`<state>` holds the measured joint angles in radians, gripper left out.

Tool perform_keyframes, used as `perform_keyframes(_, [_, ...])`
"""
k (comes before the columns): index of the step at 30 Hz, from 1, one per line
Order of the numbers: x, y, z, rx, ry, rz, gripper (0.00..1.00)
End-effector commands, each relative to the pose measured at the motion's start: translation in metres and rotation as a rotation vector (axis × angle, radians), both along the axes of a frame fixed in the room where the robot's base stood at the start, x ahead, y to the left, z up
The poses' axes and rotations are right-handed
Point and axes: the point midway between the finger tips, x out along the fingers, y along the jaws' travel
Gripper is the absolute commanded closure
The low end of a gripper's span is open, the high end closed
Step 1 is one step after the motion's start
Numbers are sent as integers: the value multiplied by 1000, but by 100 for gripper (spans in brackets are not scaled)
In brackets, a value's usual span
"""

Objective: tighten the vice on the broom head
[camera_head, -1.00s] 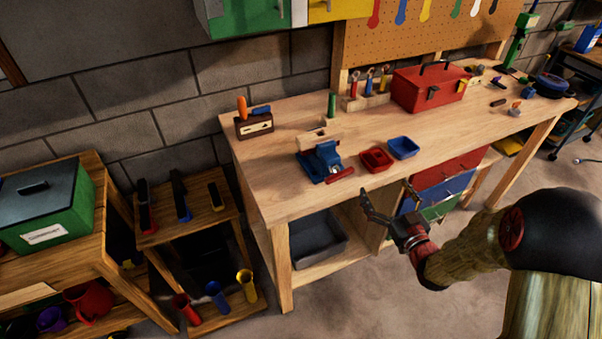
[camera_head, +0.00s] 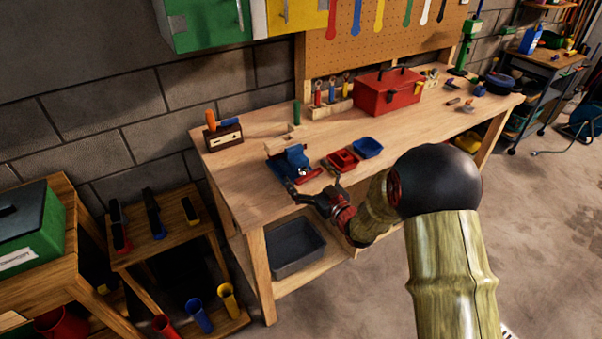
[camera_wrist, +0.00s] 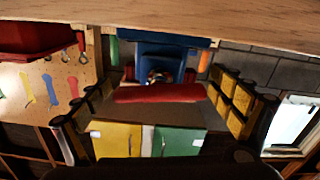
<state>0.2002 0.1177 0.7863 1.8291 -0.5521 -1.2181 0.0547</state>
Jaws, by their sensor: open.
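The blue vice (camera_head: 291,158) stands at the front edge of the workbench, left of the small trays. Its red handle bar (camera_head: 308,175) faces the front. A pale wooden piece (camera_head: 297,130), perhaps the broom head, shows just behind the vice; I cannot tell whether the jaws touch it. My gripper (camera_head: 315,186) is open and empty at the bench's front edge, just before the handle. In the wrist view, which is upside down, the red bar (camera_wrist: 160,93) lies across the space between my spread fingers, with the blue vice (camera_wrist: 172,55) beyond it. Contact with the bar is not visible.
The workbench (camera_head: 240,175) has red (camera_head: 343,161) and blue (camera_head: 367,147) trays right of the vice and a red toolbox (camera_head: 388,92) behind. A tool block (camera_head: 224,137) stands at the left. A grey bin (camera_head: 296,250) sits below. Floor on the right is clear.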

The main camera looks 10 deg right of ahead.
Motion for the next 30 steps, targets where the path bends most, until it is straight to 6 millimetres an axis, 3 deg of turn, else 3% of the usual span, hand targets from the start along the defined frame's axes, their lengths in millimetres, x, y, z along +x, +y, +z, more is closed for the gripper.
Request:
perform_keyframes(6, [17, 6, 0, 1, 0, 1, 6])
perform_keyframes(15, [19, 6, 0, 1, 0, 0, 7])
perform_keyframes(30, [18, 6, 0, 1, 0, 0, 35])
